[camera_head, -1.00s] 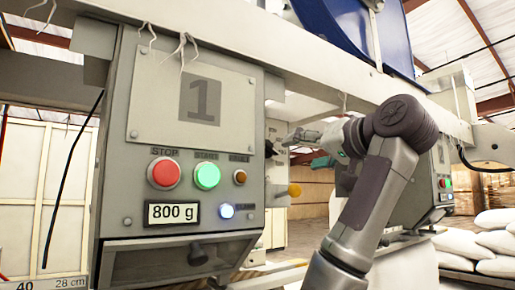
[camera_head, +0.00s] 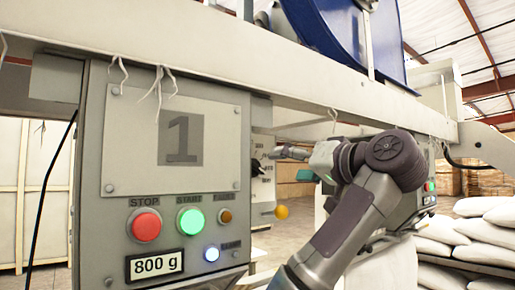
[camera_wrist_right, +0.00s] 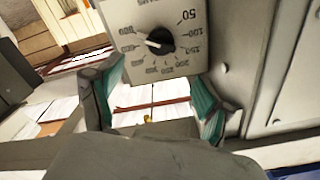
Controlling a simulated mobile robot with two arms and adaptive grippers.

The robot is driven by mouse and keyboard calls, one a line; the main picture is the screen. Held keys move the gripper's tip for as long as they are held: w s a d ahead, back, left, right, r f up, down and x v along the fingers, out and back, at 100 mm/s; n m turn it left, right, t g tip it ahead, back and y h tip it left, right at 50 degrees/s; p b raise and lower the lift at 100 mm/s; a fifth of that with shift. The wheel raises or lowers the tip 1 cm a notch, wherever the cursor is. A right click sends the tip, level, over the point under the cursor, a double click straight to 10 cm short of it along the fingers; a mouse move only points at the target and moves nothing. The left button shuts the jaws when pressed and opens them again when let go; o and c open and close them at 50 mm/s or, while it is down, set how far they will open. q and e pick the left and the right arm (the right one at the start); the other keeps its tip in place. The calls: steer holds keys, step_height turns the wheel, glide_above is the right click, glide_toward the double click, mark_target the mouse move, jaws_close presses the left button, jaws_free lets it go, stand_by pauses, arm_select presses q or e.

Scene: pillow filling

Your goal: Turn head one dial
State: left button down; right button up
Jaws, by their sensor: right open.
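Head one is a grey box (camera_head: 170,150) marked "1" with a display reading 800 g. Its dial plate (camera_head: 263,185) shows edge-on on the right side in the head view, with the black dial knob (camera_head: 256,167) near its top. In the right wrist view the numbered dial plate (camera_wrist_right: 130,18) faces the camera, with the black knob (camera_wrist_right: 158,42) beyond the fingertips. My right gripper (camera_head: 290,153) points at the dial from the right. Its two teal-padded fingers are spread in the right wrist view (camera_wrist_right: 158,98), with nothing between them. My left gripper is out of view.
A yellow knob (camera_head: 281,212) sticks out low beside head one. A pale beam (camera_head: 300,95) runs above my right arm. A second grey head stands behind my arm. White sacks (camera_head: 470,235) are piled at the right.

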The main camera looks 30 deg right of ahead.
mark_target(258, 165)
arm_select(q)
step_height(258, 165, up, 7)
steer(key=p, duration=0.5)
steer(key=shift+p, duration=0.35)
arm_select(e)
steer(key=shift+w+a, duration=0.15)
steer(key=shift+w, duration=1.7)
steer(key=shift+w+a, duration=0.15)
steer(key=shift+w, duration=1.65)
steer(key=shift+w+a, duration=0.15)
steer(key=shift+w, duration=1.7)
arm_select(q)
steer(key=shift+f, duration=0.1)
arm_select(e)
steer(key=c, duration=1.2)
steer(key=shift+f+n+b, duration=0.25)
steer(key=shift+n+b, duration=0.35)
steer(key=shift+b, duration=0.45)
steer(key=n+b, duration=0.5)
steer(key=n, duration=0.1)
steer(key=shift+a+r+n, duration=0.1)
steer(key=shift+n, duration=0.3)
arm_select(q)
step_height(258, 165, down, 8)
steer(key=shift+b, duration=0.4)
arm_select(e)
steer(key=shift+a+r+n, duration=0.1)
steer(key=shift+a+n, duration=0.05)
steer(key=shift+n, duration=1.85)
